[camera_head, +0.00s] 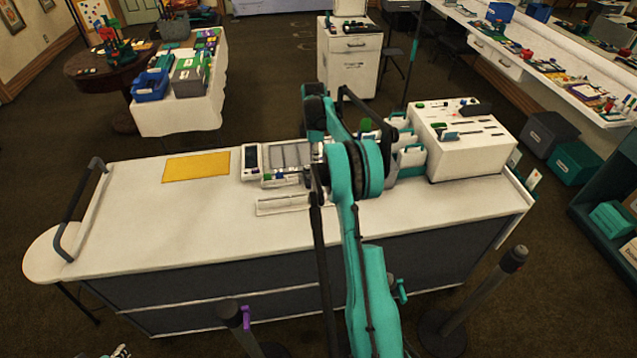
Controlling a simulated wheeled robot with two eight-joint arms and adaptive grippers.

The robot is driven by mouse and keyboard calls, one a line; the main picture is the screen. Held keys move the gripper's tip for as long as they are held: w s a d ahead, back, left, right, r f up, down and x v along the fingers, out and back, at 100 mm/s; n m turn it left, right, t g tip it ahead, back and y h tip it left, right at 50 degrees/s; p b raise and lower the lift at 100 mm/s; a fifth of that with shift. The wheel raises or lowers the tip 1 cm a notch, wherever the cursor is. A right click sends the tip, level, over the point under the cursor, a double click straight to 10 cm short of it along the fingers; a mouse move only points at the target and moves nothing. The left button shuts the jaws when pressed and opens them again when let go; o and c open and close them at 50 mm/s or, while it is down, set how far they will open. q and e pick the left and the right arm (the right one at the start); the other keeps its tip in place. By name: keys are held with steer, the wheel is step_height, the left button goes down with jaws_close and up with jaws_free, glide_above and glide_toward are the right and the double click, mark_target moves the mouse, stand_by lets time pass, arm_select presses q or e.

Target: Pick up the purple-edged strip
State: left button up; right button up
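I cannot make out a purple-edged strip for certain. On the white counter (130,225) a light tray (288,155) holds small coloured pieces, and a flat white piece (283,204) lies in front of it. My teal arm (362,255) rises from the bottom edge, right of centre, and bends over the counter beside the tray. It hides part of the tray's right side. Its gripper is not clearly visible behind the links, so I cannot tell its opening or whether it touches anything. No other arm is clearly in view.
A yellow mat (196,165) lies left of the tray. A white slotted box (470,148) stands at the counter's right end. A dark rail (78,205) rises at the left end. Dark posts (486,290) stand in front. The counter's left front is clear.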

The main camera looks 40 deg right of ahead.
steer(key=f, duration=0.3)
steer(key=shift+w+d, duration=0.1)
steer(key=shift+d, duration=0.25)
glide_above(318, 187)
step_height(318, 187, down, 6)
steer(key=shift+w+r+b, duration=0.15)
steer(key=shift+b, duration=0.15)
jaws_close()
